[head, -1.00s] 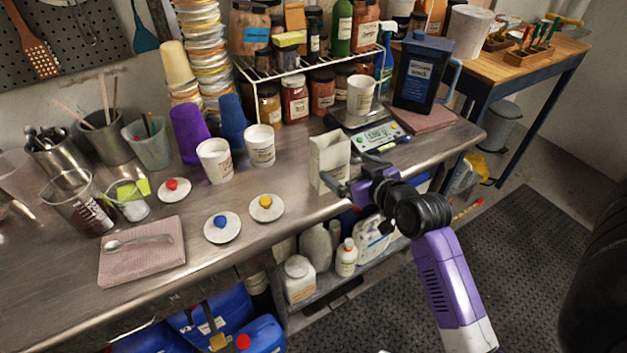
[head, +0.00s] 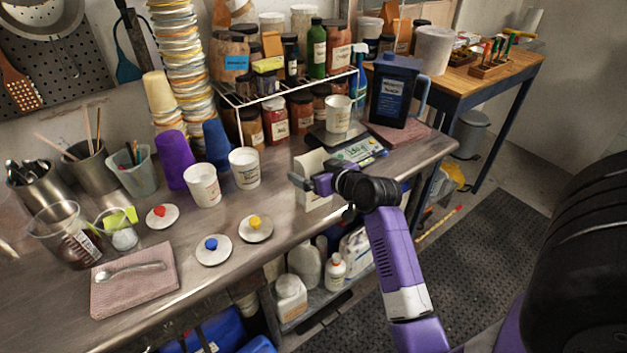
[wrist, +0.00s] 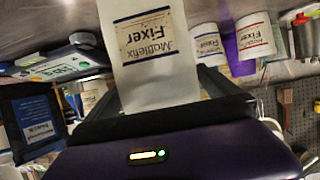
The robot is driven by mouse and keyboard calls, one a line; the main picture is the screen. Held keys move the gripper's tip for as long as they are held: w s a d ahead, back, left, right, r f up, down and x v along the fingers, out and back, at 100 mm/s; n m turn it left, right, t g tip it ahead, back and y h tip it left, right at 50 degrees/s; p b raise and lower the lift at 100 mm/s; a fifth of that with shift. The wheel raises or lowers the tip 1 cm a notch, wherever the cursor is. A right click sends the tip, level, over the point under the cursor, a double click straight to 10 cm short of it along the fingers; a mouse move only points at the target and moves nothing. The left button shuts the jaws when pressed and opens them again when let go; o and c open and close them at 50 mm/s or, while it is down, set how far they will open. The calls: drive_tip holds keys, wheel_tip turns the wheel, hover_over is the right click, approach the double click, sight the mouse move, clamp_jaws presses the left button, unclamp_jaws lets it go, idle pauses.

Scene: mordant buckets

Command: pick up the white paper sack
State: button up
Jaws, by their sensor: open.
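The white paper sack (head: 311,166) stands upright on the steel bench near its front edge, left of the scale. In the wrist view the sack (wrist: 152,75), labelled "Fixer", appears upside down between the fingers. My gripper (head: 308,183) is open at the front of the sack in the head view, and it partly hides the sack's lower part. In the wrist view the fingers lie on either side of the sack. I cannot tell whether they touch it.
White labelled cups (head: 203,186) stand to the left. The digital scale (head: 361,149) with a cup (head: 338,114) on it is behind right, beside a dark blue jug (head: 396,90). Lids with coloured knobs (head: 256,228) lie front left. A wire rack (head: 290,88) of jars stands behind.

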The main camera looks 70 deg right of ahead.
drive_tip(key=x, duration=0.3)
drive_tip(key=shift+r, duration=0.1)
drive_tip(key=c, duration=1.6)
drive_tip(key=shift+r, duration=0.1)
